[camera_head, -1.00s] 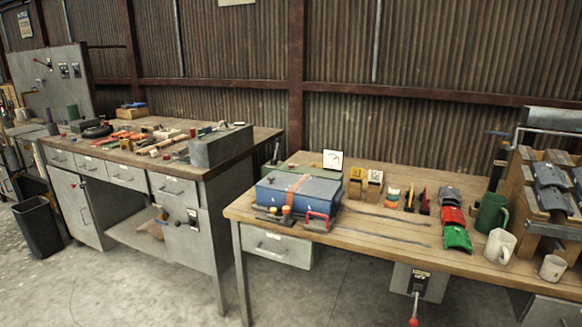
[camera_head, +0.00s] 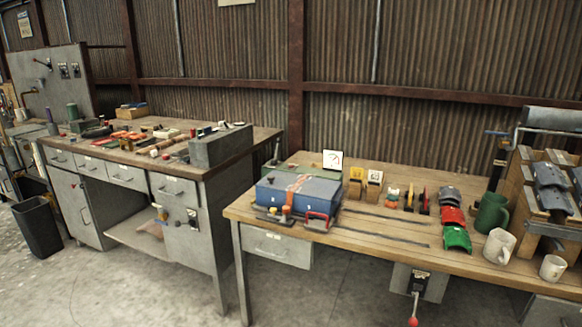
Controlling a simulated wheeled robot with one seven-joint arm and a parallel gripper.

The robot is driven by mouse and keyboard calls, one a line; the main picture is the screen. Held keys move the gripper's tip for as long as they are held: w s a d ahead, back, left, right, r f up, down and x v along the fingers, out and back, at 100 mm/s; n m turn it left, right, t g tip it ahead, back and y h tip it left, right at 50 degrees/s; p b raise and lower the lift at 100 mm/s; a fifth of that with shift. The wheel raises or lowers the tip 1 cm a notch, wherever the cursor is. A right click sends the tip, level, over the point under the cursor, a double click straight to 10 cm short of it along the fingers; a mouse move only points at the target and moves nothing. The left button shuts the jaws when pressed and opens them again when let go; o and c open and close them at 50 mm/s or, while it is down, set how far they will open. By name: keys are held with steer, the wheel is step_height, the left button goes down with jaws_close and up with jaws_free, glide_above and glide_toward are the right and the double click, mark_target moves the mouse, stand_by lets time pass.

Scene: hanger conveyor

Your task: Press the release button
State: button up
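I cannot make out with certainty which part is the release button. A grey box (camera_head: 222,149) on the left bench has small dark and red knobs along its top. A small panel (camera_head: 193,219) with a dark switch is on the front of that bench. A grey box with a red-knobbed lever (camera_head: 415,300) hangs under the right bench. Small control plates (camera_head: 69,71) show on the upright grey panel at far left. My gripper is not in view.
The left bench (camera_head: 165,175) holds many scattered tools. The right bench (camera_head: 400,242) carries a blue case (camera_head: 299,193), a green mug (camera_head: 491,212), two white cups and a wooden rack (camera_head: 525,185). A black bin (camera_head: 38,227) stands at left. The foreground floor is clear.

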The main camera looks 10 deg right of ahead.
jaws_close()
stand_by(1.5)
